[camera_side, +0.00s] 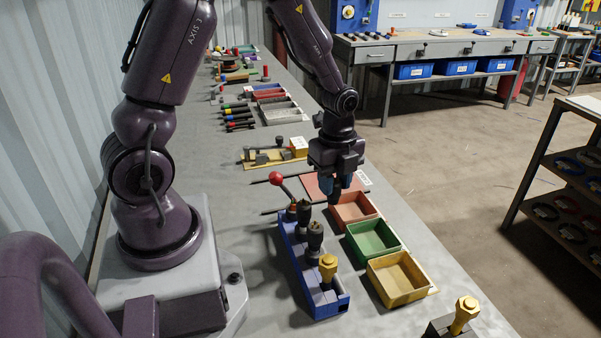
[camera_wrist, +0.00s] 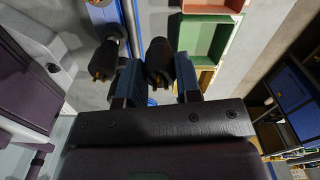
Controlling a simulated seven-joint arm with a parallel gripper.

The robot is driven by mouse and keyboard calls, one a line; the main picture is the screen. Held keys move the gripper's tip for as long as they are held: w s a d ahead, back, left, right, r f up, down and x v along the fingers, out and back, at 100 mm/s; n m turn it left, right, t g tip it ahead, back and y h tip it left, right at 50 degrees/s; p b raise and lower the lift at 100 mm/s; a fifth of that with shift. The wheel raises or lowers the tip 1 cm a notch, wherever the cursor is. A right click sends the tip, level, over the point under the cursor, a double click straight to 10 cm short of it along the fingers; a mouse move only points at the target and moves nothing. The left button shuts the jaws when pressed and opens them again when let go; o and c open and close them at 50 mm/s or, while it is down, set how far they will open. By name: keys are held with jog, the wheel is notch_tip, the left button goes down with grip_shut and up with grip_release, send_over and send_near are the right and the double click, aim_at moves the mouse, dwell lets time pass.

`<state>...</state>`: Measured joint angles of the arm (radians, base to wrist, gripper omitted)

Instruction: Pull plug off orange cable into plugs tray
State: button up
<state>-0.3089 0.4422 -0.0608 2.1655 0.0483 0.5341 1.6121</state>
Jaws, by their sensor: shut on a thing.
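My gripper (camera_side: 337,187) points down above the near end of the flat red plate, behind the red tray (camera_side: 352,208). In the wrist view its two blue fingers (camera_wrist: 158,66) are shut on a black plug (camera_wrist: 158,55) with a brassy tip. No cable can be made out on this plug, and I cannot see an orange cable in either view. Another black plug (camera_wrist: 103,58) is left of the fingers, apart from them. I cannot tell which tray is the plugs tray.
A blue rack (camera_side: 298,262) holds black plugs (camera_side: 315,237) and a yellow plug (camera_side: 328,268); a red-ball lever (camera_side: 276,178) stands at its far end. Green (camera_side: 373,240) and yellow (camera_side: 399,278) trays follow the red one; all look empty. Cable pieces (camera_side: 238,118) lie farther back.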

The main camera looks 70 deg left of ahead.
jog(key=w+d+f, duration=0.2)
jog(key=d, duration=0.2)
jog(key=w+d+f, duration=0.2)
jog(key=w+d, duration=0.1)
jog(key=d, duration=0.2)
jog(key=w+d+f, duration=0.2)
jog(key=d, duration=0.2)
jog(key=shift+w+d+f, duration=0.15)
jog(key=shift+w+d, duration=0.05)
jog(key=shift+w, duration=0.05)
jog(key=shift+d+f, duration=0.2)
jog(key=shift+f, duration=1.75)
jog(key=shift+f, duration=0.6)
jog(key=o, duration=1.1)
jog(key=shift+w+a, duration=0.1)
